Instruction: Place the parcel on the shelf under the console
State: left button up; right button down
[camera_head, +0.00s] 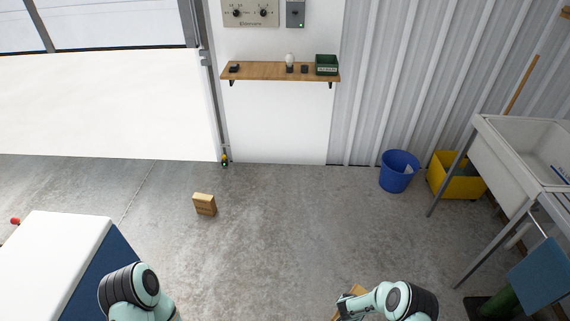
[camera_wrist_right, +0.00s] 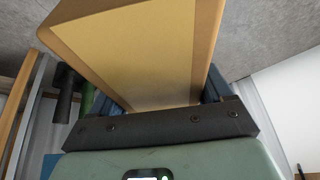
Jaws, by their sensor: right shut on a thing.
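A cardboard parcel (camera_wrist_right: 140,50) fills the upper part of the right wrist view, between the dark fingers of my right gripper (camera_wrist_right: 160,112). My right gripper is shut on it. In the head view only a small brown part of this parcel (camera_head: 357,290) shows beside my right wrist, at the bottom. The wooden shelf (camera_head: 255,74) is on the white wall panel at the top, below the grey console (camera_head: 250,12) with knobs. My right gripper is well away from the shelf. My left arm shows at the bottom left; its gripper is out of view.
A brown box (camera_head: 204,204) stands on the concrete floor. The shelf bears a green bin (camera_head: 326,65), a light bulb (camera_head: 289,62) and small dark items; its left-middle part is bare. A blue bucket (camera_head: 398,172), yellow bin (camera_head: 455,178) and sink (camera_head: 525,150) stand right; a white-topped cabinet (camera_head: 50,260) left.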

aim_at(261, 69)
jog(key=i+u, duration=0.15)
jog(key=i, duration=1.05)
jog(key=i+u, duration=0.15)
jog(key=i, duration=0.45)
jog(key=i+l+u, duration=0.15)
jog(key=i, duration=0.45)
